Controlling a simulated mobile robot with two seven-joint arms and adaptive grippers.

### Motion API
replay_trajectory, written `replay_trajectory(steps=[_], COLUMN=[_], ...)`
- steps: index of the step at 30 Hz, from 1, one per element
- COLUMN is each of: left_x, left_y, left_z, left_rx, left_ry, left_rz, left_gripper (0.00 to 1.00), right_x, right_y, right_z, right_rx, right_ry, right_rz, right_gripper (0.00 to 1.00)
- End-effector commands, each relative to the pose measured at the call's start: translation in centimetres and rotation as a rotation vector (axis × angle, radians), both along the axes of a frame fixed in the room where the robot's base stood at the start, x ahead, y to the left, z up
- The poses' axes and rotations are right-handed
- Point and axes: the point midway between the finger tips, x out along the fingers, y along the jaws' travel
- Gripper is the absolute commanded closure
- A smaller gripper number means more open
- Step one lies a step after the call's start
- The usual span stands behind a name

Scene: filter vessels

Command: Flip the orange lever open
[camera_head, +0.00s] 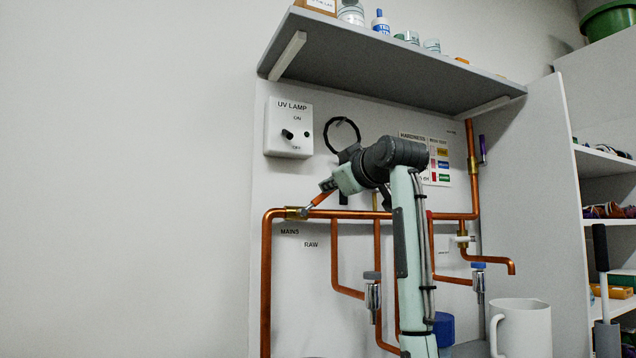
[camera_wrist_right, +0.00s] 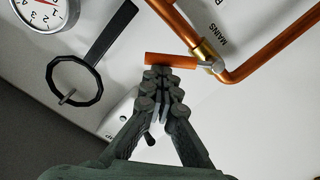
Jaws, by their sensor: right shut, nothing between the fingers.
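The orange lever (camera_head: 320,198) sits on the brass valve (camera_head: 296,213) of the copper pipe labelled MAINS. In the head view it slants up and right from the valve, at an angle to the pipe. In the right wrist view the orange lever (camera_wrist_right: 170,60) runs left from its grey hub (camera_wrist_right: 210,66) beside the brass fitting (camera_wrist_right: 202,50). My left gripper is not in view.
The UV LAMP switch box (camera_head: 289,127) is above left of the lever. A shelf (camera_head: 390,60) overhangs. A white jug (camera_head: 522,328) stands lower right.

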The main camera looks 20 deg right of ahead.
Motion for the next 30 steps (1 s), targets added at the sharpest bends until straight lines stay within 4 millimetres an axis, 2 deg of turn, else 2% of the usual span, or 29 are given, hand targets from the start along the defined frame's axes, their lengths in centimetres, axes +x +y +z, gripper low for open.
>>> replay_trajectory(steps=[5,9,17,30], left_x=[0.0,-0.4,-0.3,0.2], left_y=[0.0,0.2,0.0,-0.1], left_z=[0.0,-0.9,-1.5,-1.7], left_rx=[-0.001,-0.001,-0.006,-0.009], left_ry=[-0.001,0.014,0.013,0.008], left_rz=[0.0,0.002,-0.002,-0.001], left_gripper=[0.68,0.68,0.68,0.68], right_x=[0.0,0.1,0.0,0.0], right_y=[-0.8,-1.2,-1.9,-2.3], right_z=[-1.2,-1.9,-2.9,-3.6], right_rx=[0.168,0.29,0.471,0.47], right_ry=[0.015,0.02,0.023,0.021], right_rz=[0.002,0.003,0.003,0.001], right_gripper=[1.0,1.0,1.0,1.0])
